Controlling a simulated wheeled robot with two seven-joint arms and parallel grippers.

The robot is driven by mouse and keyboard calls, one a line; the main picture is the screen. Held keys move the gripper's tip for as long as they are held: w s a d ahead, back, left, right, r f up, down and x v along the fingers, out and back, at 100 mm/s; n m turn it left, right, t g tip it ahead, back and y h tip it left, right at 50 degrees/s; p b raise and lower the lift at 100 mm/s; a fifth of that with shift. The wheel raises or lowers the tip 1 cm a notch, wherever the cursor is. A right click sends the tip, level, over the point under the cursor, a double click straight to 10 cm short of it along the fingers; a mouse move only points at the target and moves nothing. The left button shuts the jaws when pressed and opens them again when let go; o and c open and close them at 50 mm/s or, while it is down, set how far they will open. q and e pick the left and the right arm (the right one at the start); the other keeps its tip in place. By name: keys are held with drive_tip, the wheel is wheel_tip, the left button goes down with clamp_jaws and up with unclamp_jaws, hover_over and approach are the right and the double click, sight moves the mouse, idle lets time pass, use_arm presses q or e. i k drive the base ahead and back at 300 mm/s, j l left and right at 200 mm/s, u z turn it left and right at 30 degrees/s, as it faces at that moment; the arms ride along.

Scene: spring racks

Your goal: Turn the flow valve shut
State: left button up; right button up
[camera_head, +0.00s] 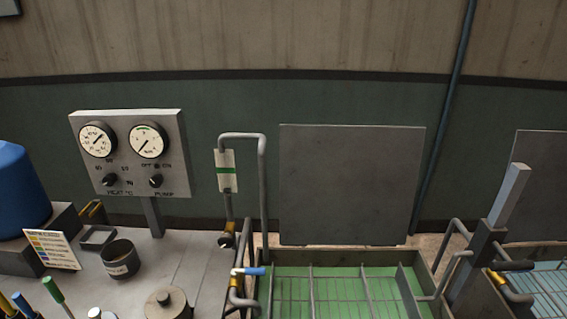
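A small valve with a blue lever (252,271) sits on a pipe at the left edge of the green-filled tank. Its lever points right, and a brass-coloured fitting (234,284) shows below it. Above it, a grey pipe (262,185) bends over and comes down through a white tag with a green band (225,171) to another brass-coloured fitting (228,237). Which of these is named the flow valve is not labelled legibly. Neither of my grippers is in view.
A gauge panel (135,175) with two dials stands behind the grey bench (185,255). A dark pot (120,262), a lidded pot (166,303) and coloured handles crowd the bench's left. A green tank (335,258) with wire racks lies centre, and a grey post (506,200) rises right.

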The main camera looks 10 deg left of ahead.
sight(226, 240)
drive_tip(key=l+u, duration=0.2)
drive_tip(key=u, duration=0.2)
drive_tip(key=k+l+u, duration=0.15)
drive_tip(key=u, duration=0.25)
drive_tip(key=k+l+u, duration=0.15)
drive_tip(key=u, duration=0.25)
